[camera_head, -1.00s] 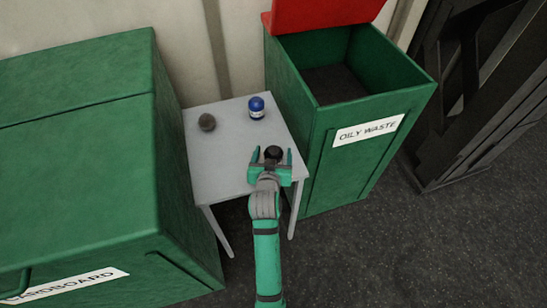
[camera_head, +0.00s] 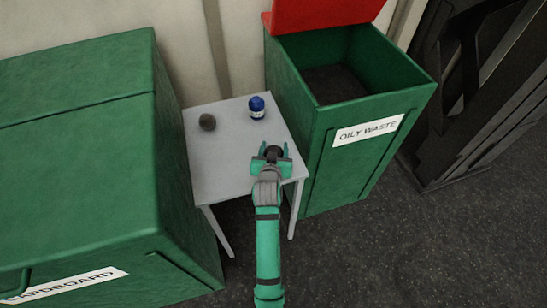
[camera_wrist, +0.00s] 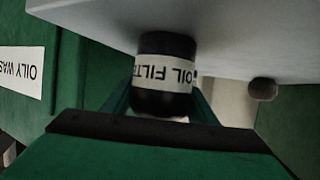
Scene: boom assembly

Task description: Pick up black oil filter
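The black oil filter (camera_wrist: 163,103) stands upright on the grey table (camera_head: 215,168), near its front right edge. It has a white band lettered "OIL FILT", with the rest cut off; the wrist view is upside down. In the head view only the dark top of the filter (camera_head: 272,151) shows. My gripper (camera_head: 273,150) reaches in from the front with one finger on each side of the filter. The fingers appear closed against its sides. In the wrist view they flank the filter (camera_wrist: 163,112), their tips partly hidden behind it.
A blue can with a white label (camera_head: 257,107) and a grey-brown ball (camera_head: 207,122) stand farther back on the table. The green oily waste bin (camera_head: 340,165), its red lid (camera_head: 320,12) open, is at the right. The green cardboard bin (camera_head: 75,190) is at the left.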

